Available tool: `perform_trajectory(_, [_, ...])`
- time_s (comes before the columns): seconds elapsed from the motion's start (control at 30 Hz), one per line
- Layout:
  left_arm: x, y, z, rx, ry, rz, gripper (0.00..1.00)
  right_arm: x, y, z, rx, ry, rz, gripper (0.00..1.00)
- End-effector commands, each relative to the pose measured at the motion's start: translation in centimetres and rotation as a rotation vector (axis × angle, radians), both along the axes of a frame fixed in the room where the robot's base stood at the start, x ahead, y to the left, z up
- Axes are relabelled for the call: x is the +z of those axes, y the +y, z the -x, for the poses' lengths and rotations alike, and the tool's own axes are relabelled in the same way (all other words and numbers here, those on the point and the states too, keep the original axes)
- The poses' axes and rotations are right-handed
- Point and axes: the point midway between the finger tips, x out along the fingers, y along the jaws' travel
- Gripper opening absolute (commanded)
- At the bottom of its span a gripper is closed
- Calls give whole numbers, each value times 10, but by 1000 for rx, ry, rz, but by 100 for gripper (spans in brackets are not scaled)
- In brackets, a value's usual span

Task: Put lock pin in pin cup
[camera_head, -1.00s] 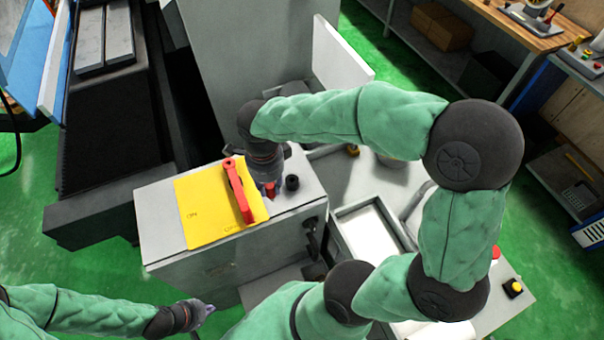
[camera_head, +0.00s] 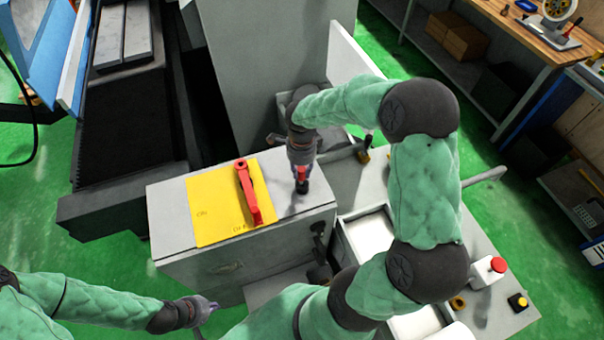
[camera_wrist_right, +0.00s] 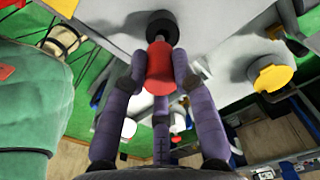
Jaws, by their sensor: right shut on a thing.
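My right gripper (camera_head: 302,175) points down over the grey cabinet top, its purple fingers shut on the red lock pin (camera_head: 302,173). The pin shows between the fingers in the right wrist view (camera_wrist_right: 159,68). The small black pin cup (camera_head: 302,187) stands on the cabinet top directly below the pin; it also shows at the pin's far end in the wrist view (camera_wrist_right: 162,25). My left gripper (camera_head: 207,306) hangs low left, away from both.
A yellow plate (camera_head: 215,212) with a red lever (camera_head: 246,192) lies left of the cup on the grey cabinet (camera_head: 180,240). A tall grey machine housing (camera_head: 265,60) rises behind. A white-lined tray (camera_head: 370,235) and a red button box (camera_head: 490,272) are to the right.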

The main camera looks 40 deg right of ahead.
Motion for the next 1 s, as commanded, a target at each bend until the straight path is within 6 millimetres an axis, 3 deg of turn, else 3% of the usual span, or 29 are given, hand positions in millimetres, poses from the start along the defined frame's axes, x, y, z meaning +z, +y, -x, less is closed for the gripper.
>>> perform_trajectory(0.23, [6,0,0,0,0,0,0,-31,-3,-1,1,3,-1,0])
perform_trajectory(0.67, [1,0,0,0,0,0,0,-38,-3,-2,0,-1,1,0])
perform_trajectory(0.7, [1,0,0,0,0,0,0,-38,-3,-2,1,0,0,33])
perform_trajectory(0.77, [2,0,0,0,0,0,0,-37,-3,-1,0,0,0,50])
perform_trajectory(1.0, [2,0,0,0,0,0,0,-37,-3,-2,0,0,0,51])
